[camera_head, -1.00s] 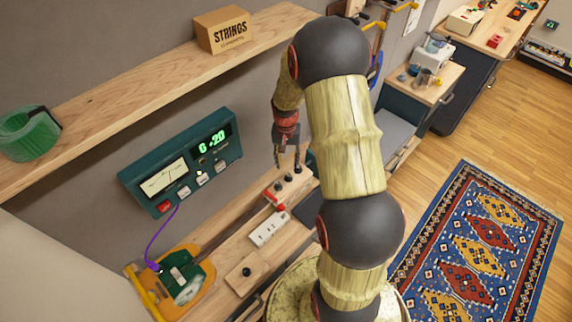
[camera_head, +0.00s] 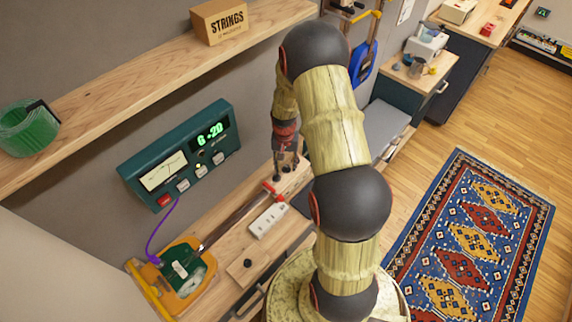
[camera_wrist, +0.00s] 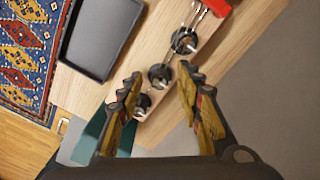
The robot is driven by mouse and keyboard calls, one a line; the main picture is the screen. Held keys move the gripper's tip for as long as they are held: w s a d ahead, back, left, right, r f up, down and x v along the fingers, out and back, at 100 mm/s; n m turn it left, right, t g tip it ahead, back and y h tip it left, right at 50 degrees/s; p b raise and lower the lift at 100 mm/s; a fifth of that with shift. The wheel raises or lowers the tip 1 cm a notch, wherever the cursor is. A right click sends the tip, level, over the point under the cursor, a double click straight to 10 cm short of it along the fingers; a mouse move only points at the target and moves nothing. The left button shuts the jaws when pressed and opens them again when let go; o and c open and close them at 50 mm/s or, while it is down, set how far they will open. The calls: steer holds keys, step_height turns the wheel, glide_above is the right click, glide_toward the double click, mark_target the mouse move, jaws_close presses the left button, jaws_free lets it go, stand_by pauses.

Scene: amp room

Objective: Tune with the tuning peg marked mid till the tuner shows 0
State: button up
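The teal tuner (camera_head: 182,153) hangs on the wall, and its green display (camera_head: 209,136) reads what looks like "G +20". A row of three dark tuning pegs shows in the wrist view: one near the red piece (camera_wrist: 184,41), a middle peg (camera_wrist: 160,77) and one nearest the camera (camera_wrist: 143,104). No "mid" label is readable. My gripper (camera_wrist: 159,80) is open, with one finger on each side of the middle peg in the picture. I see no clear contact. In the head view my gripper (camera_head: 284,162) is low over the peg end of the bench, partly hiding the pegs.
An orange and green instrument body (camera_head: 180,272) lies on the bench (camera_head: 228,238), with strings running to the red piece (camera_head: 268,188). A white block (camera_head: 268,220) and a black knob (camera_head: 247,263) are in front. A dark tray (camera_wrist: 103,38) lies beside the pegs. A shelf (camera_head: 130,88) hangs above.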

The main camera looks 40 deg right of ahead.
steer(key=shift+c, duration=1.2)
jaws_close()
steer(key=shift+n, duration=0.3)
steer(key=n, duration=0.3)
steer(key=shift+n+b, duration=0.3)
steer(key=shift+b, duration=0.1)
steer(key=shift+n, duration=1.8)
steer(key=shift+o, duration=1.2)
jaws_free()
steer(key=shift+o, duration=0.3)
